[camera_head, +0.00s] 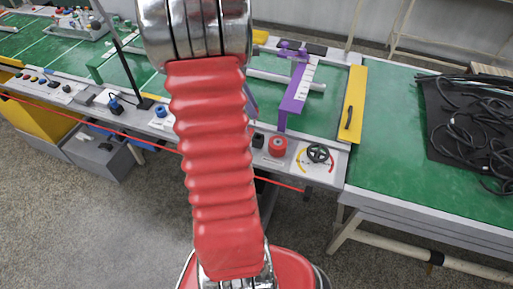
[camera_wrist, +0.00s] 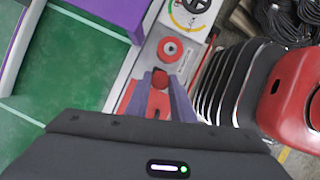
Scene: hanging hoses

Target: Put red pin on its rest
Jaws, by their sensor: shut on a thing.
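My gripper (camera_wrist: 160,90) is shut on a red pin (camera_wrist: 160,78) in the wrist view. The pin's red end shows between the grey-purple fingers; its lower part is hidden. A red round piece with a dark centre hole, seemingly the rest (camera_wrist: 171,48), sits on the grey bench edge just beyond the fingertips. The pin appears apart from it, though height is hard to judge. In the head view the red round piece (camera_head: 277,147) stands on the bench's front strip, right of my arm. My gripper and the pin are mostly hidden behind my arm there.
A dark handwheel on a coloured dial (camera_head: 318,153) is right of the rest. A purple stand (camera_head: 297,92) rises behind it. A yellow panel with a handle (camera_head: 352,105) and a pile of black hoses (camera_head: 470,125) are farther right. A red line (camera_head: 90,130) runs along the bench front.

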